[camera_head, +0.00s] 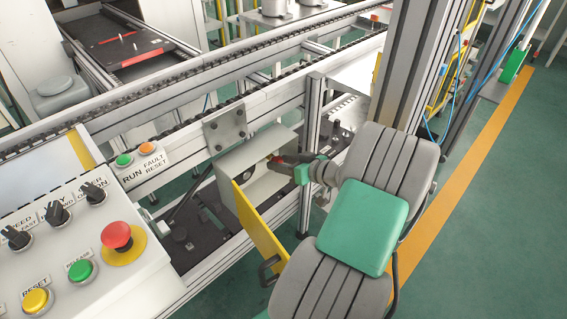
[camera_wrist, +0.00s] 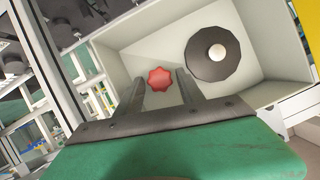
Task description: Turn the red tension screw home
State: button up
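The red tension screw (camera_wrist: 160,79) is a star-shaped knob inside a pale open box (camera_wrist: 128,49). In the wrist view it lies between the two fingertips of my gripper (camera_wrist: 160,80), with a gap visible on each side. My gripper is open, its dark fingers reaching into the box. I cannot tell how deep the screw sits.
A dark round disc with a pale centre (camera_wrist: 212,55) is right of the screw in the box. A control panel (camera_head: 150,283) with a red emergency button stands at left. Conveyor rails run above the box.

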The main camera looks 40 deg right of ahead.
grip_shut()
dwell(0.8)
dwell(0.9)
